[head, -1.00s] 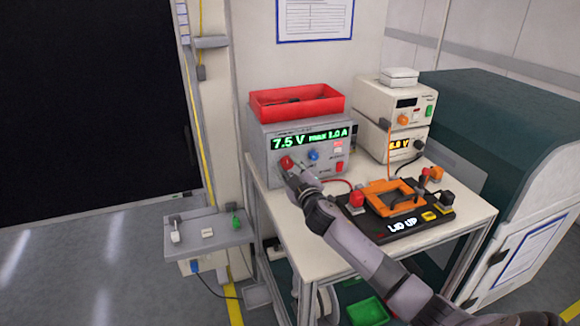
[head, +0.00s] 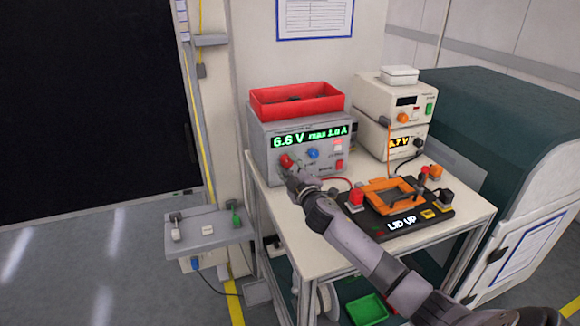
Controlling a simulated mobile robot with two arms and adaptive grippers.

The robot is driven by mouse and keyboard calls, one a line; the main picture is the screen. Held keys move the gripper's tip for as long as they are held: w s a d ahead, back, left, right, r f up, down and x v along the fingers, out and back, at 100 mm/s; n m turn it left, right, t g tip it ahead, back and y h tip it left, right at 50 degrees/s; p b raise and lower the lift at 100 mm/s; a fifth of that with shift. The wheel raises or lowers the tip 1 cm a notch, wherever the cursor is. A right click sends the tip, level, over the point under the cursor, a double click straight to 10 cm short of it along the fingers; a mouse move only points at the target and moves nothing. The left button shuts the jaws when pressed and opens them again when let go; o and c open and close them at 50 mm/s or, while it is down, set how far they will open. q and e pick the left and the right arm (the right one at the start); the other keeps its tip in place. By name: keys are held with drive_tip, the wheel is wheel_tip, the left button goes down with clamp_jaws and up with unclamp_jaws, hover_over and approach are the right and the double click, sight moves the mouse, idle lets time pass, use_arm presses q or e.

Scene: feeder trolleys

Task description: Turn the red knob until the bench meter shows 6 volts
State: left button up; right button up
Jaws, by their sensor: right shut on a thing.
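The bench meter (head: 330,164) is a grey box on the trolley top, and its green display (head: 310,136) reads 6.6 V max 1.0 A. The red knob (head: 286,160) is on its front at the left, beside a blue knob (head: 312,153). My right gripper (head: 290,169) is shut on the red knob; its fingertips are small in the picture and partly cover the knob. My right arm reaches in from the lower right. My left gripper is out of view.
A red tray (head: 297,104) sits on the meter. A black fixture (head: 440,218) showing LID UP, with an orange frame (head: 378,199), lies right of my arm. Stacked beige instruments (head: 370,143) stand behind; the lower display seems to end in .7 V. A grey side shelf (head: 195,238) is at left.

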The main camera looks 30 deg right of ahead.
drive_tip(key=o, duration=1.1)
drive_tip(key=shift+o, duration=0.2)
drive_tip(key=v, duration=1.2)
